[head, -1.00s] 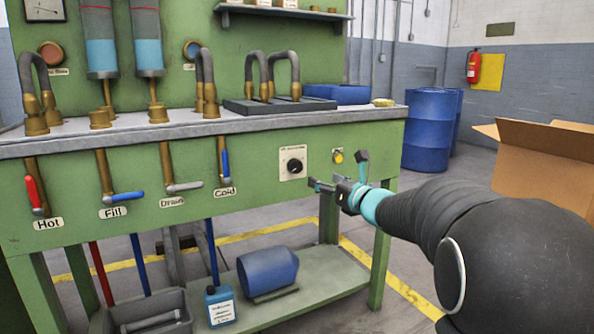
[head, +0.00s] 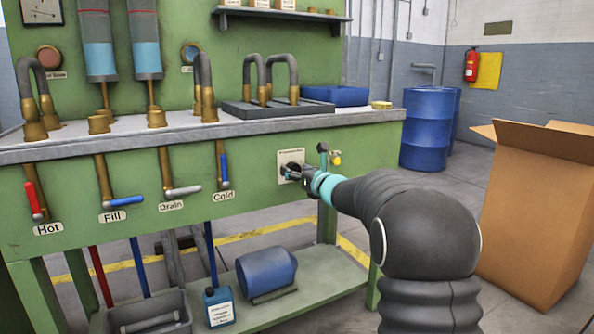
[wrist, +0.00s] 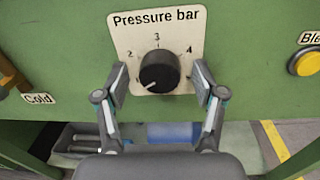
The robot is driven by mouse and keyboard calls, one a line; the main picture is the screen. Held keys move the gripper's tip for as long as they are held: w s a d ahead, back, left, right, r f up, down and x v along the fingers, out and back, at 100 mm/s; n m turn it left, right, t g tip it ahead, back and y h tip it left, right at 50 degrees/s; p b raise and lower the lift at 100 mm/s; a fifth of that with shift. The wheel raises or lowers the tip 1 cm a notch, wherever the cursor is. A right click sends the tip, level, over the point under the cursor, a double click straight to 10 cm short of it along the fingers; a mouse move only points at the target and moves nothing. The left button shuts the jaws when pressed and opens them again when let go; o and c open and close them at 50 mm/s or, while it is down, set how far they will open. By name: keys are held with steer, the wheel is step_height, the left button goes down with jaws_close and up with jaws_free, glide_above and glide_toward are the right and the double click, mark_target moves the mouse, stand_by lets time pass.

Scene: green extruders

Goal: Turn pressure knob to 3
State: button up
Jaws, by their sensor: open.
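The black round pressure knob (wrist: 159,71) sits on a cream plate (wrist: 124,43) marked "Pressure bar", with 2, 3 and 4 readable around it. The 3 is straight above the knob. A small white mark on the knob points to the lower left, below the 2. My gripper (wrist: 160,84) is open, with one finger on each side of the knob and a gap visible to it. In the head view my gripper (head: 292,173) is in front of the plate (head: 285,156) and partly covers the knob.
A yellow button (wrist: 306,62) is right of the plate. The Cold valve handle (head: 225,170) and Drain handle (head: 183,191) are to the left. Below are a shelf with a blue cylinder (head: 266,272) and a bottle (head: 218,307). A cardboard box (head: 530,220) stands at right.

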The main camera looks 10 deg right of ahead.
steer(key=c, duration=1.1)
steer(key=shift+c, duration=0.2)
steer(key=m+b, duration=0.2)
steer(key=m, duration=0.3)
steer(key=shift+f+m+t+b, duration=0.15)
steer(key=shift+m+t+b, duration=0.15)
steer(key=shift+m+b, duration=0.1)
steer(key=m, duration=0.6)
steer(key=shift+m+b, duration=0.3)
steer(key=shift+m, duration=0.1)
steer(key=m+p, duration=0.1)
steer(key=m, duration=0.5)
steer(key=m+h+p, duration=0.1)
steer(key=m, duration=0.5)
steer(key=shift+f+t+h+p, duration=0.15)
steer(key=shift+t+h+p, duration=0.15)
steer(key=shift+p, duration=0.1)
steer(key=shift+m, duration=0.3)
